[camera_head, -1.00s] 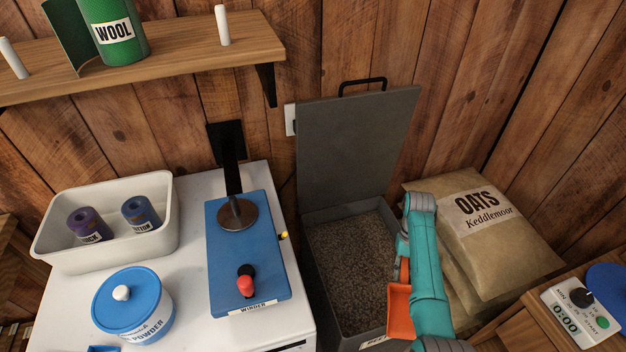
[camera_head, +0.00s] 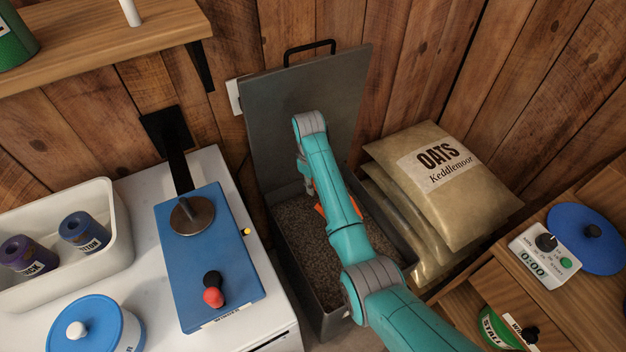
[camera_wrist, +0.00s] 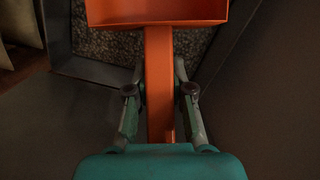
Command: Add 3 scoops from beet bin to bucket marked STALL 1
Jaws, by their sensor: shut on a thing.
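The feed bin (camera_head: 283,262) stands open with its grey lid (camera_head: 270,100) leaning back against the wall. Brown granular feed (camera_head: 300,235) fills its lower part; its label is hidden behind my arm. My gripper (camera_wrist: 160,92) is shut on the handle of an orange scoop (camera_wrist: 155,12) in the wrist view. In the head view my arm hides most of the gripper, and a bit of the scoop (camera_head: 320,210) shows over the bin. The visible part of the scoop looks empty.
Oats sacks (camera_head: 440,200) stand right of the bin. A timer (camera_head: 540,262) sits on the wooden unit at right.

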